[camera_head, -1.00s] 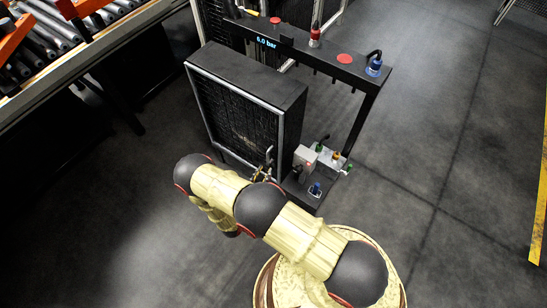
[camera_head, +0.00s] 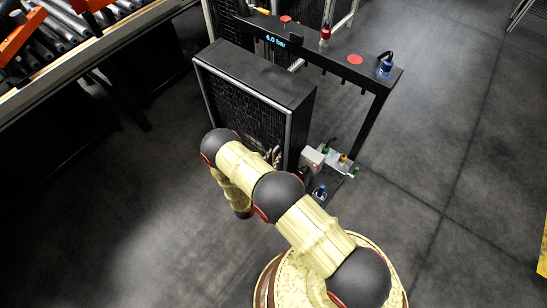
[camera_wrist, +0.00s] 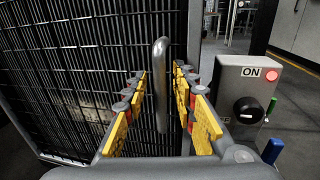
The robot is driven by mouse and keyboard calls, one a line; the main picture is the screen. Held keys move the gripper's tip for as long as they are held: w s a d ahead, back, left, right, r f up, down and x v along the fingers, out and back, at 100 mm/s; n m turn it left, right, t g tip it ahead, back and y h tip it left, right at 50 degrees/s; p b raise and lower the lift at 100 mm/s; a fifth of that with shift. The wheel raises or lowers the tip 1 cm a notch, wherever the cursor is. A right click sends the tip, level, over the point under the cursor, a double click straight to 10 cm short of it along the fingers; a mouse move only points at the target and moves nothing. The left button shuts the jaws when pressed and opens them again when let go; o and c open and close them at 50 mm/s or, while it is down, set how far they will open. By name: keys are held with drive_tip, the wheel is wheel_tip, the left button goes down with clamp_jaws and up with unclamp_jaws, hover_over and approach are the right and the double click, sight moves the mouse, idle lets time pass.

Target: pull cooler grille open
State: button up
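The cooler is a black box with a dark grille (camera_head: 238,108) in a pale metal frame on its front, in the head view. In the wrist view the grille (camera_wrist: 85,70) fills the left half. An upright metal bar handle (camera_wrist: 161,80) stands out near its right edge. My gripper (camera_wrist: 163,108) has its yellow-padded fingers apart, one on each side of the handle. The handle shows between the pads with gaps to both sides, and I see no contact. In the head view my arm hides most of the gripper and the grille's lower part.
A grey box marked ON with a black knob and red light (camera_wrist: 246,95) stands close right of my gripper. A black frame with a pressure display (camera_head: 276,40) rises behind the cooler. A rack of dark rods (camera_head: 70,25) is at upper left. Floor is clear at right.

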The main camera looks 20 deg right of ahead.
drive_tip(key=shift+c, duration=0.6)
clamp_jaws()
